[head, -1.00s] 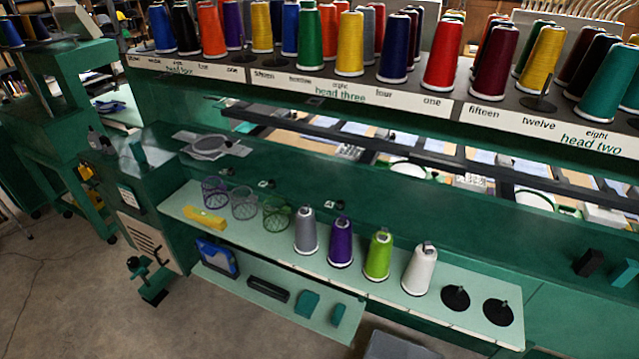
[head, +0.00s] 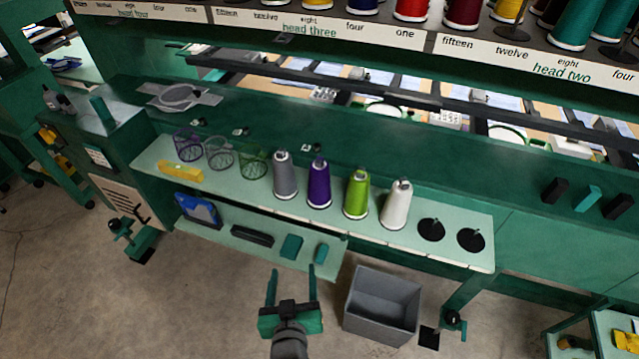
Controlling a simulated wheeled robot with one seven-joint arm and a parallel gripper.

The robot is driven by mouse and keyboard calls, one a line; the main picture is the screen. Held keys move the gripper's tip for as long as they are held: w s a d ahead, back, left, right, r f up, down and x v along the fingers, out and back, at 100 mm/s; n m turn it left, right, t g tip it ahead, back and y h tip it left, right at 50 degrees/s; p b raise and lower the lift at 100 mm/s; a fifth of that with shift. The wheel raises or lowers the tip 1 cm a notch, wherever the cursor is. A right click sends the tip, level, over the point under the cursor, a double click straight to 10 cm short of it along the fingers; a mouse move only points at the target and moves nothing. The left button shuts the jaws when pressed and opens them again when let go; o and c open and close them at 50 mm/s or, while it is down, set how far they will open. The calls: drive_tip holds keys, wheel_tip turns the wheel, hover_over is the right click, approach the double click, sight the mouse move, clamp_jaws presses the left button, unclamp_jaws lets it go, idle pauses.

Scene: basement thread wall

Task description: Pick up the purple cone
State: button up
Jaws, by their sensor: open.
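The purple cone (head: 319,186) stands upright on the pale green shelf (head: 462,255), between a grey cone (head: 285,176) on its left and a lime green cone (head: 356,195) on its right. A white cone (head: 397,205) stands farther right. My gripper (head: 291,270) is in the lower middle of the head view, in front of and below the shelf. Its two fingers are apart with nothing between them. It is clear of the purple cone.
Wire baskets (head: 220,153) and a yellow object (head: 181,172) sit at the shelf's left; two empty black holders (head: 431,229) at its right. A lower shelf (head: 300,262) holds small items. A grey bin (head: 382,304) stands on the floor right of my gripper. Thread cones line the rack above.

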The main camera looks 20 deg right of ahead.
drive_tip(key=w+d+r+m+h, duration=0.2)
drive_tip(key=w+d+r+m, duration=0.15)
drive_tip(key=w+r, duration=0.35)
drive_tip(key=m+g+h, duration=0.2)
approach(318, 190)
drive_tip(key=w, duration=0.2)
drive_tip(key=x, duration=0.6)
drive_tip(key=shift+s+d+f, duration=0.25)
drive_tip(key=shift+s+d, duration=0.1)
drive_tip(key=shift+x, duration=2.65)
drive_tip(key=shift+w+a+r, duration=0.1)
drive_tip(key=c, duration=1.3)
drive_tip(key=shift+r, duration=0.2)
